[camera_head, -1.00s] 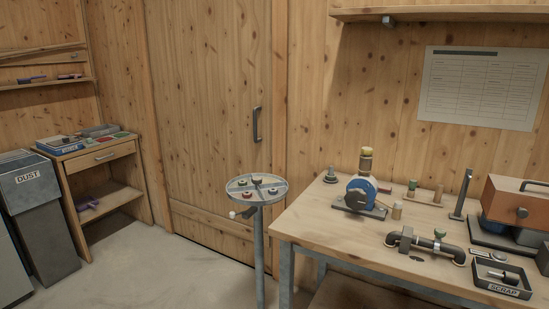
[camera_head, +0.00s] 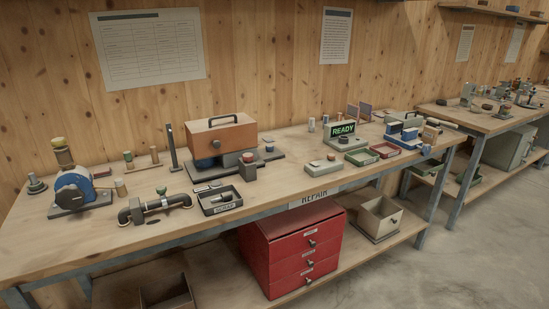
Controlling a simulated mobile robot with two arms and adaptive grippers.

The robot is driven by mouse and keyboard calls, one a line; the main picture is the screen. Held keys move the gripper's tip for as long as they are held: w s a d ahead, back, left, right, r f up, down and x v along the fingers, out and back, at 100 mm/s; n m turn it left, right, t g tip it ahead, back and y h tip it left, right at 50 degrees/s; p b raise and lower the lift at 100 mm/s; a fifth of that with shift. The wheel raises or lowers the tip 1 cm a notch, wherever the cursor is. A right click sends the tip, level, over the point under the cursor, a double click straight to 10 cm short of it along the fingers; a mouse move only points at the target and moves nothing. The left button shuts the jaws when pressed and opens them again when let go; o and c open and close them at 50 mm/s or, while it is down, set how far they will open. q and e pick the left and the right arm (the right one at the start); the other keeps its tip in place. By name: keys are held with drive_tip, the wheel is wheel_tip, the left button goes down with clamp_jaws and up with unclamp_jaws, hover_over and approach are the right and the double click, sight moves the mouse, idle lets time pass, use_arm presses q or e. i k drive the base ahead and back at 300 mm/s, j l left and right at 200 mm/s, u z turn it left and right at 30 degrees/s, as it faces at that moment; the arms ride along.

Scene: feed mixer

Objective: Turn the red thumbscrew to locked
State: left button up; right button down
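I cannot pick out a red thumbscrew for certain at this size. A machine with an orange-brown cover (camera_head: 221,136) and a black top handle stands on a dark base on the repair bench (camera_head: 285,187). A small dark block with a knob (camera_head: 247,158) sits at its front right. Beside that, a small post with a reddish top (camera_head: 269,147) stands on the base. Whether either is the thumbscrew, and how it is turned, is too small to tell. Neither of my grippers is in view.
A blue round machine (camera_head: 73,191), a pipe fitting (camera_head: 155,208) and a scrap tray (camera_head: 219,208) stand left on the bench. A green READY display (camera_head: 343,129) and small trays stand right. Red drawers (camera_head: 295,252) are below. Concrete floor (camera_head: 450,255) is clear at right.

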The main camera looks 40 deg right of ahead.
sight(248, 157)
drive_tip(key=z, duration=1.1)
